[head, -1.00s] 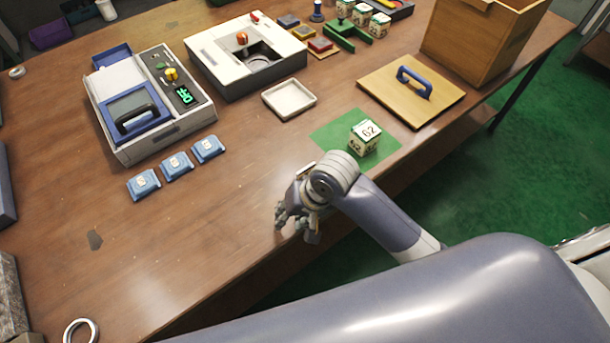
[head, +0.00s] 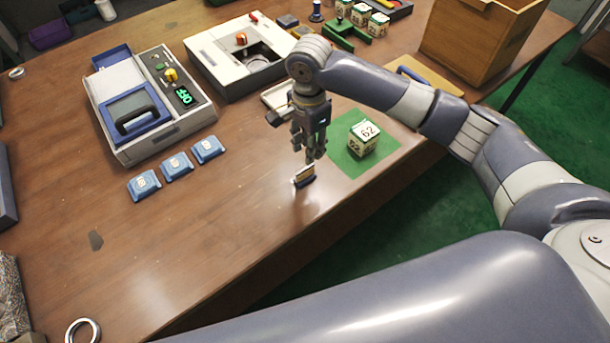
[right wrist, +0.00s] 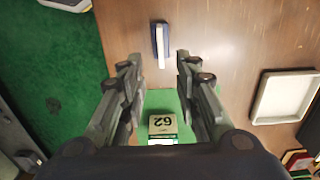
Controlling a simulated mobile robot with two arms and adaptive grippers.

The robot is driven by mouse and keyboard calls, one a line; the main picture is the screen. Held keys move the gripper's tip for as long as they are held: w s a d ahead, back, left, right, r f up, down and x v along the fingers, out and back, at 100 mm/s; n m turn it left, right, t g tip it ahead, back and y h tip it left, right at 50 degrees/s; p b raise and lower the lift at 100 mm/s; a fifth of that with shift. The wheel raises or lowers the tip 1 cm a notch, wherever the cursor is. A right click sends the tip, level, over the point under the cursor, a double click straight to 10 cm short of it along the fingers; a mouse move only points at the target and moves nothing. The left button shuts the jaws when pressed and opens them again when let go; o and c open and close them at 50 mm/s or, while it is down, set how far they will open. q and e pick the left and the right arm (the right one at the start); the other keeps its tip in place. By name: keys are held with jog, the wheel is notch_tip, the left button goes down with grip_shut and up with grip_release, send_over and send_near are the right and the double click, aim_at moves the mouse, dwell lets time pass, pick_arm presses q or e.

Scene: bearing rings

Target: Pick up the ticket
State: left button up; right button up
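A small upright piece with a pale face and dark blue base, which I take for the ticket (head: 304,176), is on the brown table (head: 230,230) left of the green mat. In the right wrist view the ticket (right wrist: 160,45) is a white strip on a blue block, just beyond the fingertips. My right gripper (head: 311,157) points down above and slightly behind it. The right wrist view shows its fingers (right wrist: 157,60) apart with nothing between them. I cannot see any writing on the ticket. My left gripper is not in view.
A white cube marked 62 (head: 363,137) sits on the green mat (head: 345,165), close to the right gripper. A white tray (head: 272,96) and several blue blocks (head: 177,166) are nearby. A metal ring (head: 82,330) lies front left. The table's front middle is clear.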

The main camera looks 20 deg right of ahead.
aim_at(305, 168)
notch_tip(305, 168, down, 4)
jog(key=shift+r, duration=0.1)
jog(key=f, duration=0.1)
jog(key=f+p, duration=0.1)
jog(key=f, duration=0.2)
jog(key=shift+s+a+f+p, duration=0.15)
jog(key=shift+a+f+p, duration=0.15)
jog(key=shift+a+f, duration=0.1)
jog(key=shift+f, duration=0.4)
jog(key=shift+c, duration=0.2)
grip_shut()
